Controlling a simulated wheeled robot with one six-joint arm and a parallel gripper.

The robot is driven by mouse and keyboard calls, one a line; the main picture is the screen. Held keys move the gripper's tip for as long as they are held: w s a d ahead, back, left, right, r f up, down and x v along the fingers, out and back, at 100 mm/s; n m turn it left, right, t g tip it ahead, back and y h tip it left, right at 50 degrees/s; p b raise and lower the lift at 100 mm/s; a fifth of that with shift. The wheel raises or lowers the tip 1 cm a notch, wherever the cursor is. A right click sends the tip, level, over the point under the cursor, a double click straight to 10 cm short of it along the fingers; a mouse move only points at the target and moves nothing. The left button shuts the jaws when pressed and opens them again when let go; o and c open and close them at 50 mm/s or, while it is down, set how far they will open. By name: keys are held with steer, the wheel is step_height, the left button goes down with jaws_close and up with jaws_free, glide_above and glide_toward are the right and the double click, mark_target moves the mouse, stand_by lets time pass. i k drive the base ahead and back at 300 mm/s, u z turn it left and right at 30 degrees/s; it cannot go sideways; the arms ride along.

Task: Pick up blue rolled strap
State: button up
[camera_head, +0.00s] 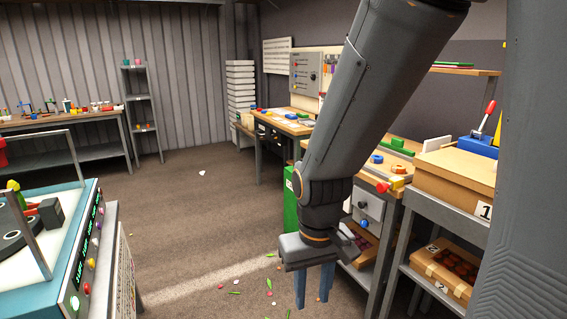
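A small blue roll (376,158), which looks like a rolled strap, lies on the near workbench (372,178) to the right of my arm. Another small blue round thing (291,116) lies on the farther bench; I cannot tell which of them is the strap. My gripper (313,296) hangs pointing down over the floor, left of and lower in the picture than the near bench. Its two blue-grey fingers are apart, with nothing visible between them. My arm hides part of the near bench.
An orange ring (397,168) and a green block (397,143) are beside the blue roll. A cardboard box (455,178) stands on the right shelf. A teal-sided machine (88,240) is at left. The middle floor (195,215) is open, with scattered petals and leaves.

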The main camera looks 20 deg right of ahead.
mark_target(374, 158)
steer(key=i, duration=3.05)
steer(key=z, duration=3.15)
steer(key=i, duration=0.5)
